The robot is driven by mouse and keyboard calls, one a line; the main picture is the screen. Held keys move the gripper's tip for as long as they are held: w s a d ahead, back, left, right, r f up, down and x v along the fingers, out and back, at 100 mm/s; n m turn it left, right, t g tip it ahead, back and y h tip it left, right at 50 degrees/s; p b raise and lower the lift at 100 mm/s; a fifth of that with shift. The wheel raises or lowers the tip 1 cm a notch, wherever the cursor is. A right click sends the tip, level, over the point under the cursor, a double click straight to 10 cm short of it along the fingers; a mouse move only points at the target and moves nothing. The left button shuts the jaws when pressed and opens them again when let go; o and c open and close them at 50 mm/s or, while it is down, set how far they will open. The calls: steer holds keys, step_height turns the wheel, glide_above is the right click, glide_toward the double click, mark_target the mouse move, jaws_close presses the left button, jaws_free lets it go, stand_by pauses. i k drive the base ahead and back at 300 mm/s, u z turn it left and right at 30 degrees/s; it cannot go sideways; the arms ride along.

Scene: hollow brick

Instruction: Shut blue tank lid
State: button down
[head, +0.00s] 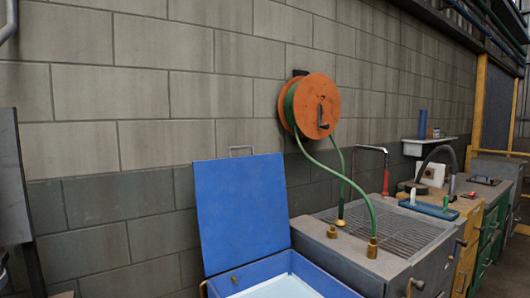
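The blue tank lid (240,212) stands open in the head view, tilted up near the block wall. A thin metal handle (241,150) shows at its top edge. The blue tank (330,283) is below it, cut off by the bottom of the picture. Its open top shows a pale, whitish surface inside; I cannot tell whether this is liquid or the tank's floor. A small brass-coloured fitting (234,280) is on the tank near its left corner. My gripper is not in view.
A grey grated bench (390,235) stands right of the tank. A green hose (343,178) runs down to it from an orange wall reel (316,106). Yellow and green cabinets (468,245) continue right. A dark panel (14,180) stands at the left edge.

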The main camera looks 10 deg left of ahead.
mark_target(241, 201)
steer(key=u, duration=0.4)
steer(key=i, duration=1.05)
steer(key=u, duration=0.9)
steer(key=k, duration=0.5)
steer(key=u, duration=0.5)
steer(key=k, duration=0.75)
steer(key=u, duration=0.9)
steer(key=i, duration=0.75)
steer(key=z, duration=0.5)
steer(key=i, duration=0.65)
steer(key=z, duration=0.7)
